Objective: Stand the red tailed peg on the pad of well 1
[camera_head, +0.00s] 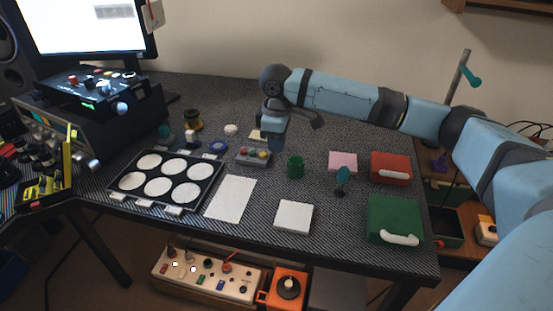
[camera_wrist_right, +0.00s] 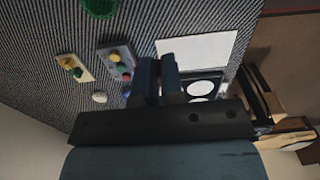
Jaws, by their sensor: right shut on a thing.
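My right gripper (camera_head: 273,143) is above the middle of the table, pointing down. Its two dark blue fingers also show in the right wrist view (camera_wrist_right: 158,72), close together. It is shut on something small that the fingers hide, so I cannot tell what. No red tailed peg can be made out for certain. The black tray (camera_head: 215,185) with several round white pads lies left of the gripper; its corner shows in the wrist view (camera_wrist_right: 218,76). I cannot read which well is 1. The visible pads look bare. My left gripper is not in view.
A grey block (camera_head: 243,160) with coloured knobs and a cream plate (camera_wrist_right: 66,60) lie near the gripper. A white sheet (camera_head: 231,199) lies right of the tray. A green mug (camera_head: 296,167), white square (camera_head: 293,217) and green box (camera_head: 393,215) stand further right.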

